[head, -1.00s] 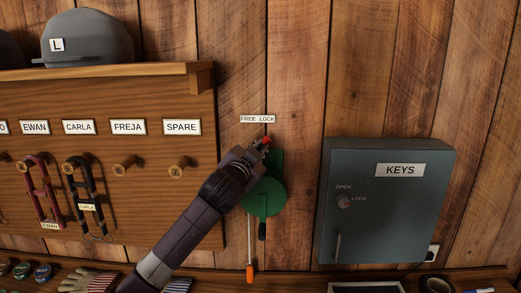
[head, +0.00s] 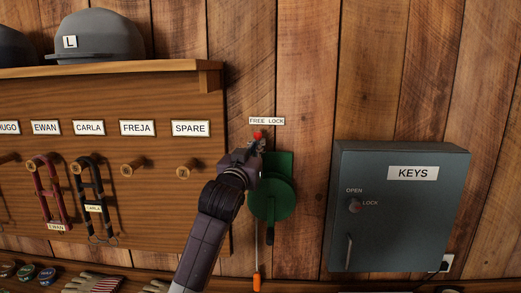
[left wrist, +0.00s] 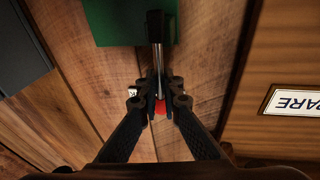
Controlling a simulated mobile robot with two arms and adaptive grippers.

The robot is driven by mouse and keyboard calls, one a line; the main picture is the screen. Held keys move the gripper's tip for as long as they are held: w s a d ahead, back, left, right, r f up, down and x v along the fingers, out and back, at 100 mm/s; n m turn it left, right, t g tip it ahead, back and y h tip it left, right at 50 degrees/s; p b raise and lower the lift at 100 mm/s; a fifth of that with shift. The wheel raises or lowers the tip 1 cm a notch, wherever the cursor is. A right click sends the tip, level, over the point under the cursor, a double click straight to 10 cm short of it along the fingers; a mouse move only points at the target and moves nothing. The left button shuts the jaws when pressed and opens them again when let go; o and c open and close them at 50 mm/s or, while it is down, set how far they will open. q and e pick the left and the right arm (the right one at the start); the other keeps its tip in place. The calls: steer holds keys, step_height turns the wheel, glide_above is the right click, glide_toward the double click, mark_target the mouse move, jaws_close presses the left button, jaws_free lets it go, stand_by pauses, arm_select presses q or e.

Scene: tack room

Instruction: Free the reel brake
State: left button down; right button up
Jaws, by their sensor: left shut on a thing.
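The green reel (head: 280,203) is fixed to the plank wall, with its green backing plate also in the left wrist view (left wrist: 105,22). Its brake lever has a red knob (head: 257,134), below the FREE end of the FREE LOCK label (head: 267,121). My left gripper (head: 257,147) is shut on the lever just under the knob. In the left wrist view, the fingers (left wrist: 160,92) close around the metal rod (left wrist: 157,58), and the red knob (left wrist: 160,107) shows between them. My gripper and wrist hide part of the lever and reel in the head view. My right gripper is not in view.
A grey KEYS cabinet (head: 400,225) juts out at right. A wooden rack (head: 120,210) with pegs, halters and name labels stands at left, under a shelf with grey helmets (head: 100,35). A cord with an orange handle (head: 257,282) hangs below the reel.

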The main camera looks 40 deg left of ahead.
arm_select(q)
steer(key=shift+a+n, duration=0.1)
steer(key=shift+n, duration=0.2)
steer(key=c, duration=2.1)
jaws_free()
steer(key=shift+s, duration=0.1)
steer(key=v, duration=1.2)
